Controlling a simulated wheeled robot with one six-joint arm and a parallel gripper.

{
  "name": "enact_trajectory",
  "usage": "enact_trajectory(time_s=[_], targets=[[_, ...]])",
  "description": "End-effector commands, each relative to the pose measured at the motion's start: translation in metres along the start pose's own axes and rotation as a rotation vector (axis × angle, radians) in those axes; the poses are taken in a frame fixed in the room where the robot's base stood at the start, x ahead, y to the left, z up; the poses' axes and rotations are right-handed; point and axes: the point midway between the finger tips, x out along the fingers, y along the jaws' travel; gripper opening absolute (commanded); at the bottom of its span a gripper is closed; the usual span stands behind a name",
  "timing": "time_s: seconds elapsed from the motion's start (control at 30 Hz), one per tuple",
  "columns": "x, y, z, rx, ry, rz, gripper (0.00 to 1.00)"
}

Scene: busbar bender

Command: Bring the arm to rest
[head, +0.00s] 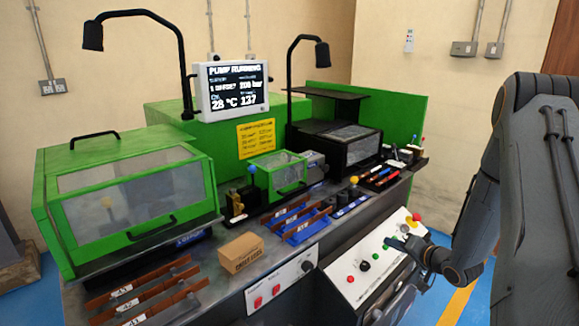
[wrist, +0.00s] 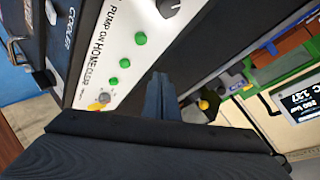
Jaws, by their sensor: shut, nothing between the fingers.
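My arm (head: 520,190) comes in from the right of the head view, bent at the elbow, with its forearm pointing left. My gripper (head: 396,242) is just over the sloping white control panel (head: 345,277); I cannot tell whether it touches it. In the wrist view my gripper (wrist: 162,76) shows its dark fingers shut together with nothing between them. They are beside the panel's row of green buttons (wrist: 125,63) and its grey selector knob (wrist: 103,98).
The bender bench carries a large green guarded box (head: 130,200), a cardboard box (head: 241,253), copper bars (head: 140,285) and a small green guard (head: 280,172). A monitor (head: 232,88) reads "PUMP RUNNING", 200 bar. Two black lamps overhang the bench. Blue floor lies right of the panel.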

Motion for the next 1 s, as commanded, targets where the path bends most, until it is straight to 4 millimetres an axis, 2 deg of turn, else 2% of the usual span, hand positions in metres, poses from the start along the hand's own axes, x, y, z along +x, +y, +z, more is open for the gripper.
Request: enact_trajectory(time_s=[0.03,0.13,0.23,0.37,0.47,0.57,0.7,0.9,1.0], targets=[[0.001,-0.012,-0.004,-0.044,-0.009,0.042,0.00],[-0.002,-0.029,-0.007,-0.139,-0.040,0.162,0.00],[-0.013,-0.046,-0.004,-0.229,-0.088,0.286,0.00],[-0.038,-0.071,0.008,-0.324,-0.173,0.428,0.00],[-0.064,-0.092,0.024,-0.384,-0.257,0.521,0.00],[-0.095,-0.114,0.048,-0.431,-0.357,0.596,0.00],[-0.147,-0.145,0.090,-0.479,-0.524,0.668,0.00],[-0.223,-0.187,0.155,-0.518,-0.773,0.690,0.00],[-0.252,-0.201,0.179,-0.525,-0.868,0.679,0.00]])
